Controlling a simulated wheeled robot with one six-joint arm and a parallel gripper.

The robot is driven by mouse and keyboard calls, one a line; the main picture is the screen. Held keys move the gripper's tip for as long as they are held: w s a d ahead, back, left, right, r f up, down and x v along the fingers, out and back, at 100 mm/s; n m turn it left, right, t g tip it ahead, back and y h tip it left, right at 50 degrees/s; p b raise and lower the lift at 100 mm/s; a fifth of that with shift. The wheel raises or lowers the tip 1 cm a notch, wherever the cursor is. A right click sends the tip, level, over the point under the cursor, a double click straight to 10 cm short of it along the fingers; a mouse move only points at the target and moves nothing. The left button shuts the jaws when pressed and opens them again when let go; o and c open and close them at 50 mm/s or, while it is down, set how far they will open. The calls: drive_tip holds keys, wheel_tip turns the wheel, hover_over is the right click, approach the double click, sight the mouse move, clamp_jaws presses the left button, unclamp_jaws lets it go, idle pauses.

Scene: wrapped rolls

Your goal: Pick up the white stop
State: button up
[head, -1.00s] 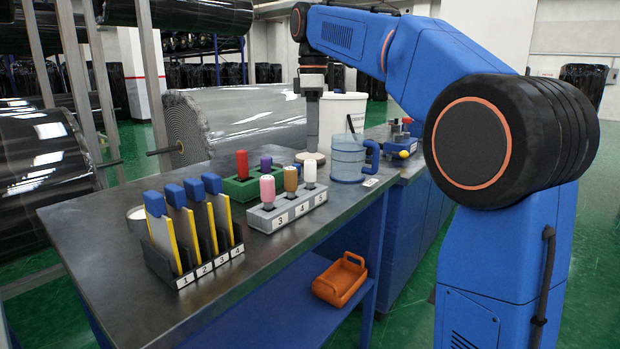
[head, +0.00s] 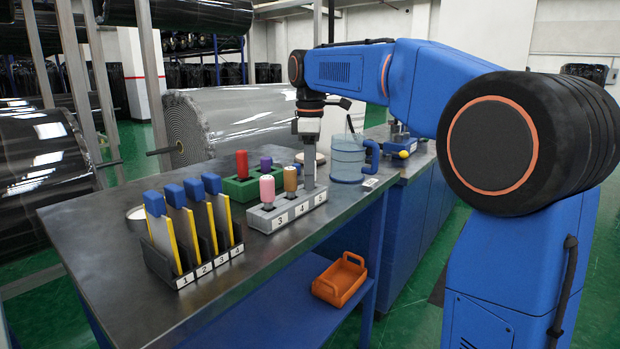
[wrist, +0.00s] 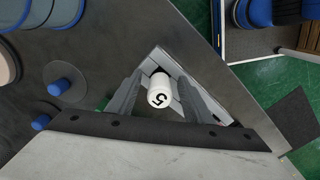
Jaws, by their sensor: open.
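The white stop (wrist: 159,91) shows in the wrist view with a 5 on its top. It stands between the two fingers of my open gripper (head: 309,180), and I cannot tell whether they touch it. In the head view my gripper points down over the right end of the grey block (head: 267,223) and hides the stop. This block is labelled 3, 4, 5. A pink stop (head: 267,189) and a tan stop (head: 290,178) stand in its other slots.
A green block (head: 231,190) with a red stop (head: 242,163) and a purple stop (head: 266,163) stands behind. A rack (head: 166,262) of blue-handled tools is at the front left. A clear blue jug (head: 347,160) stands to the right, near the table edge.

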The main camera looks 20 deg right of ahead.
drive_tip(key=shift+c, duration=0.3)
clamp_jaws()
drive_tip(key=shift+r, duration=0.15)
